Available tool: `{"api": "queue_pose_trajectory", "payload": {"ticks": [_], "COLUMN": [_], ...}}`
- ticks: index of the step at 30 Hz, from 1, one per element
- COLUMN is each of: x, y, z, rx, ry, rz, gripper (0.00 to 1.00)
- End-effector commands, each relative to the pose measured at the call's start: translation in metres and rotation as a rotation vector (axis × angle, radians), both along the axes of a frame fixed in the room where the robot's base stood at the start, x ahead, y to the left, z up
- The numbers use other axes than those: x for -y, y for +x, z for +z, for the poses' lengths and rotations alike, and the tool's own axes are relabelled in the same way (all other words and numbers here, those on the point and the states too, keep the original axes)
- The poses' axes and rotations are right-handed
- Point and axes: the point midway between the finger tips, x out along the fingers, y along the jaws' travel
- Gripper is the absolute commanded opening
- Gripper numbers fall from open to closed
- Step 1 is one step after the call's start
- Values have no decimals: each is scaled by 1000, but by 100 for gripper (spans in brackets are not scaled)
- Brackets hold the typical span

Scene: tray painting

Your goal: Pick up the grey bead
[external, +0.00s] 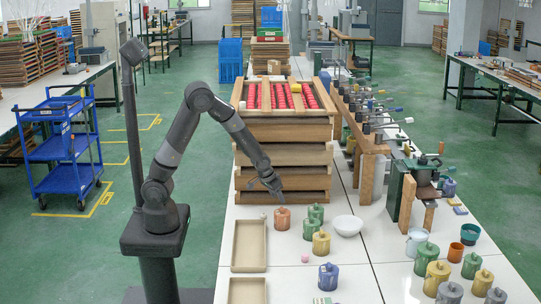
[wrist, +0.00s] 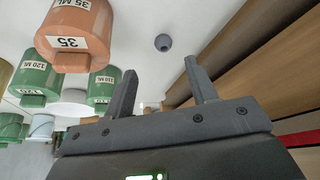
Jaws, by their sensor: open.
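The grey bead (wrist: 163,42) is a small dark round piece with a hole, lying on the white tabletop in the wrist view. It shows beyond my fingertips, roughly between the lines of the two fingers, and apart from them. My gripper (wrist: 160,75) is open with nothing between its fingers. In the external view my gripper (external: 277,191) hangs above the table, close to the orange jar (external: 282,218) and the front of the wooden tray stack. I cannot make out the bead in the external view.
The orange jar also stands left of the bead in the wrist view (wrist: 75,38), with green jars (wrist: 38,80) nearby. The wooden tray stack (external: 282,131) borders the bead's area. A white bowl (external: 347,225), blue jar (external: 328,277) and empty wooden tray (external: 234,247) stand on the table.

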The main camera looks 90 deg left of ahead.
Motion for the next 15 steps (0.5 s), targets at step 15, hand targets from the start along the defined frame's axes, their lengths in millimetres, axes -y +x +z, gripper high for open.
{"api": "queue_pose_trajectory", "payload": {"ticks": [15], "x": [-14], "y": [17], "z": [-46], "rx": [-2], "ry": [-2], "rz": [1], "gripper": [52]}}
